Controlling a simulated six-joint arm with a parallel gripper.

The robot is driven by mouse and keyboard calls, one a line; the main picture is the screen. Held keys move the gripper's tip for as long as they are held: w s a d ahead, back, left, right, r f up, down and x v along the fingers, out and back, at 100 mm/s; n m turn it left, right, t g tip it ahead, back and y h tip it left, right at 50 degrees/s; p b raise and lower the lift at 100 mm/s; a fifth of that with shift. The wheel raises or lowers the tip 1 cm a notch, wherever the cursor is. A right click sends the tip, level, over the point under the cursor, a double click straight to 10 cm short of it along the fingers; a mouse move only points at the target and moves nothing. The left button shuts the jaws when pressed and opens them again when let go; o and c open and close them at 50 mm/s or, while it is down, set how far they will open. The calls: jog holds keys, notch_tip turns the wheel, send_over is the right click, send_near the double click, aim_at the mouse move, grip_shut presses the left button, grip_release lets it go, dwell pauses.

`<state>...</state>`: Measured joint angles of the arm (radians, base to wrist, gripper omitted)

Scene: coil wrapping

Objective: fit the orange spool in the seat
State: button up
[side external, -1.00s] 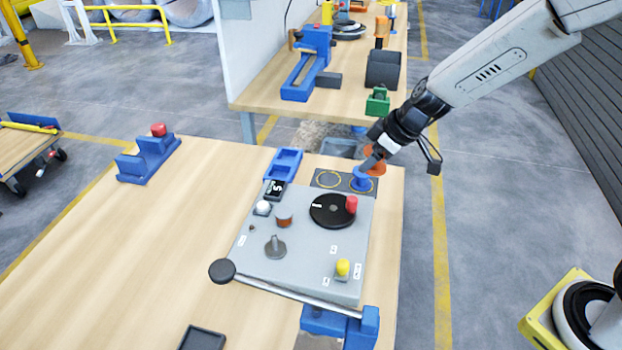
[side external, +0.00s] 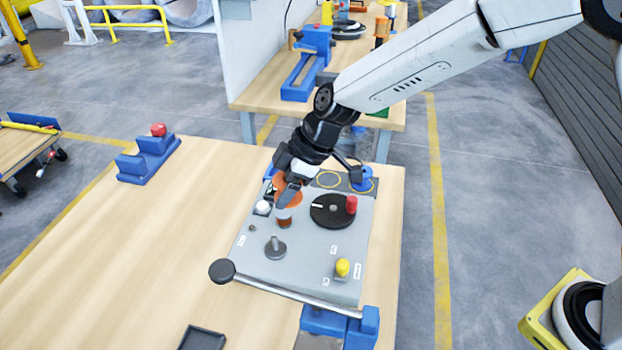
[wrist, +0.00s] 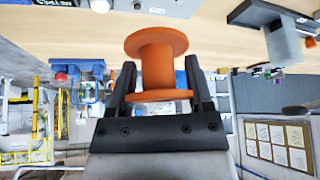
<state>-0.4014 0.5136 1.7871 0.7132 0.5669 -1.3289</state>
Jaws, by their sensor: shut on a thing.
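The orange spool (side external: 291,185) is held in my gripper (side external: 287,199), above the far left part of the grey panel (side external: 315,255). In the wrist view the spool (wrist: 157,68) stands between the two dark fingers, with a wide flange at each end. The fingers are shut on its sides. In the side view my fingers partly cover the spool. A brown-orange knob (side external: 284,221) is just below the fingertips in the picture; the gap in height is unclear. A blue tray at the panel's far edge is mostly hidden behind my gripper. I cannot tell which part is the seat.
The panel carries a black dial (side external: 328,211) with a red handle (side external: 351,204), a white button (side external: 262,207), a grey knob (side external: 275,247) and a yellow button (side external: 342,267). A blue stand (side external: 362,180) is behind. A blue bracket (side external: 148,161) is far left.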

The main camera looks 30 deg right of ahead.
aim_at(292, 205)
jog(key=shift+n+g, duration=0.3)
jog(key=shift+n, duration=0.4)
jog(key=a, duration=0.2)
jog(key=s+a, duration=0.1)
jog(key=a, duration=0.1)
jog(key=shift+s+a+r, duration=0.15)
jog(key=shift+f, duration=0.2)
jog(key=shift+f, duration=2.65)
jog(key=shift+f, duration=2.55)
jog(key=o, duration=1.3)
jog(key=shift+c, duration=0.2)
jog(key=shift+r, duration=0.1)
jog(key=shift+v, duration=3.8)
